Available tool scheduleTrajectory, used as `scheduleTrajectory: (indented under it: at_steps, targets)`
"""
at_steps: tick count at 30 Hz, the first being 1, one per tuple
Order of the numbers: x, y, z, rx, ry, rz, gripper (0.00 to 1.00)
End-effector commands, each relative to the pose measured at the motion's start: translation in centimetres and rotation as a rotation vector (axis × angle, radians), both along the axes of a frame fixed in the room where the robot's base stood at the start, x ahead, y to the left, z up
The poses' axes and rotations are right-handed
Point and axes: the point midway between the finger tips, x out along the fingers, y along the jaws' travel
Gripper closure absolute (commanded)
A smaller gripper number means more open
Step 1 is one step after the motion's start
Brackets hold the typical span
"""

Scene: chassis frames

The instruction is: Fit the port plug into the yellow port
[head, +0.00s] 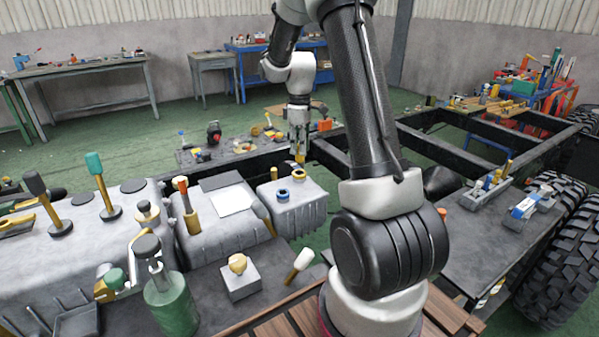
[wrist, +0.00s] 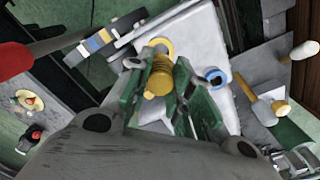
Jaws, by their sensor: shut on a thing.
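My gripper (head: 299,128) is above the grey housing (head: 305,215) and points down, shut on the brass-yellow port plug (head: 299,156). In the wrist view the ridged plug (wrist: 159,78) sits between the green fingers of my gripper (wrist: 158,80). The yellow port (head: 299,174) is a ring on top of the housing, just below the plug, with a small gap seen between them in the head view. In the wrist view the yellow port (wrist: 162,45) lies just beyond the plug, partly hidden by it. The blue port (head: 284,193) is beside it, nearer the head camera.
A grey tank with several mallets (head: 95,165) standing on it is on the left. A green bottle (head: 171,300) and a grey block with a yellow knob (head: 239,280) stand in front. Black frame rails (head: 440,155) run behind and right. Air around the ports is clear.

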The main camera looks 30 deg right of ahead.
Motion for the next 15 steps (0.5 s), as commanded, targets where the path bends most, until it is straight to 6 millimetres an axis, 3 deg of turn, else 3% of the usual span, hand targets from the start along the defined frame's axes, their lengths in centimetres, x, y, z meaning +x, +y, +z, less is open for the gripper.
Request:
scheduleTrajectory:
  at_steps: [3, 15]
  targets:
    - [-0.1, 0.0, -2.2, 0.001, 0.002, 0.002, 1.00]
    - [0.0, 0.0, -6.8, 0.000, 0.001, 0.003, 1.00]
